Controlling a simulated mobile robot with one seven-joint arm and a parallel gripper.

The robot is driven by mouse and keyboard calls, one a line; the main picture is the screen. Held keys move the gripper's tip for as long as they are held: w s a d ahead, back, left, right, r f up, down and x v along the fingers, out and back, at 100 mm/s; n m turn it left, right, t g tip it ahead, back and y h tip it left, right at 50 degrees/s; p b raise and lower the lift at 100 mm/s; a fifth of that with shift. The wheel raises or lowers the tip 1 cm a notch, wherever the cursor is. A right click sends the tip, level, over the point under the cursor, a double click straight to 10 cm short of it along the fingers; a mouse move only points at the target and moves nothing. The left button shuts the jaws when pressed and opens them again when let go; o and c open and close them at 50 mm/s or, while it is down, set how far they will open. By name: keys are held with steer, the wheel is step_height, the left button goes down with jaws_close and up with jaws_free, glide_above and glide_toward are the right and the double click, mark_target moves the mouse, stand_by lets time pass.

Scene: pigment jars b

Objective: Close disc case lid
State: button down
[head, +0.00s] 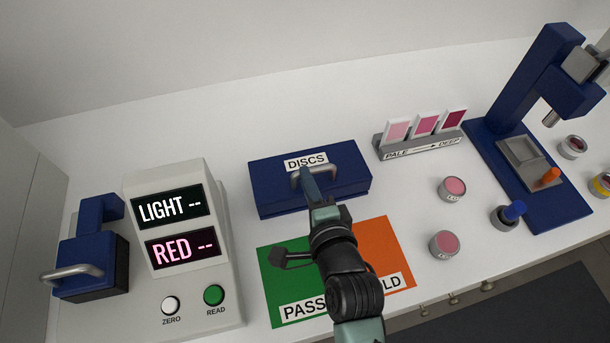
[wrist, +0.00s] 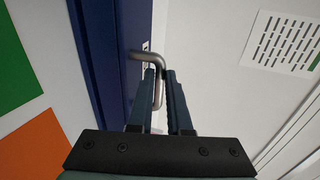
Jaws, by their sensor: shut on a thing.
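The disc case (head: 270,190) is a dark blue box at the back middle of the counter, with a white DISCS label on it. Its lid lies flat over the box in the head view; a thin seam shows along the right side, and I cannot tell if it is fully seated. A grey metal handle (head: 327,172) stands on the lid. My gripper (head: 305,172) is over the case with its fingers at the handle. In the wrist view my gripper (wrist: 160,75) has its two fingers on either side of the bent handle bar (wrist: 157,92), shut on it.
A green and orange sorting mat (head: 285,265) lies in front of the case, partly under my arm. A meter (head: 185,270) stands left. A swatch rack (head: 425,140), pink jars (head: 444,244) and a blue press (head: 540,80) are right. Counter between case and jars is clear.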

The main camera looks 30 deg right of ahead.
steer(key=shift+s+a+f+b, duration=0.15)
steer(key=shift+s+f+b, duration=0.2)
steer(key=shift+f, duration=0.35)
steer(key=shift+s+f, duration=0.1)
steer(key=shift+f, duration=0.05)
steer(key=c, duration=0.8)
jaws_free()
steer(key=shift+c, duration=0.2)
steer(key=shift+r, duration=0.2)
steer(key=b+v, duration=0.1)
steer(key=v, duration=1.1)
steer(key=shift+s+r, duration=0.2)
steer(key=shift+s, duration=0.1)
steer(key=shift+a, duration=0.15)
